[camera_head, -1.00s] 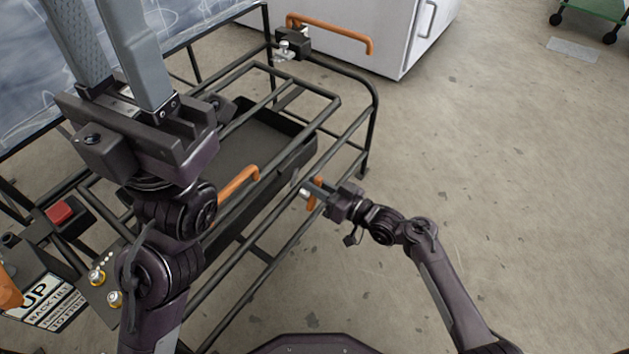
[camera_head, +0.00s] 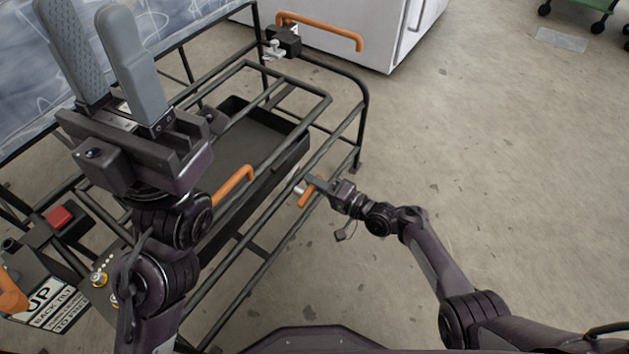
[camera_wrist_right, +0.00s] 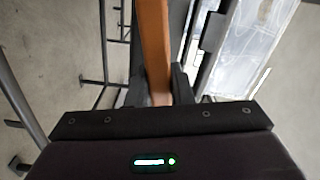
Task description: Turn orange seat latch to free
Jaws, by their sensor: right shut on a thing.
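The orange latch handle (camera_head: 306,197) sits at the near right side rail of the black tube frame, with a silver pin end beside it. It leans, its lower end to the left. My right gripper (camera_head: 315,184) is shut on this handle. In the right wrist view the orange handle (camera_wrist_right: 152,45) runs up from between the dark fingers (camera_wrist_right: 156,88). My left gripper (camera_head: 103,65) is large in the upper left of the head view. Its two grey fingers stand apart with nothing seen between them.
The black tube frame (camera_head: 357,130) holds a dark tray. A red button (camera_head: 60,216) and an UP sign (camera_head: 52,303) are at lower left.

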